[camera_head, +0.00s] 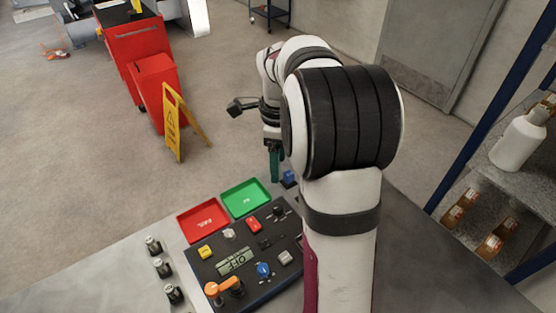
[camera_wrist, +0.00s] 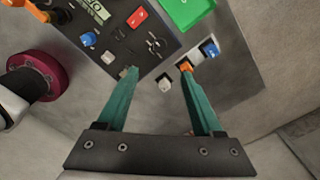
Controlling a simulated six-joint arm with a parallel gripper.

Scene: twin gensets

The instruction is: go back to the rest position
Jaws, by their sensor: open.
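My gripper (camera_wrist: 158,72) is open in the wrist view, with two green fingers spread apart and no object held between them. In the head view my gripper (camera_head: 274,165) hangs beyond the control panel, partly hidden by my own arm. The dark control panel (camera_head: 222,262) carries coloured buttons, an orange handle (camera_head: 224,286) and a display that reads OFF. In the wrist view small orange, white and blue switches (camera_wrist: 208,48) lie beyond the fingertips. I cannot tell whether a fingertip touches any of them.
A red tray (camera_head: 203,220) and a green tray (camera_head: 245,197) sit at the panel's far edge. Several dark cylinders (camera_head: 162,267) stand left of the panel. A yellow floor sign (camera_head: 173,122) and red cabinet (camera_head: 150,85) stand beyond the table. Shelving (camera_head: 500,185) is at right.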

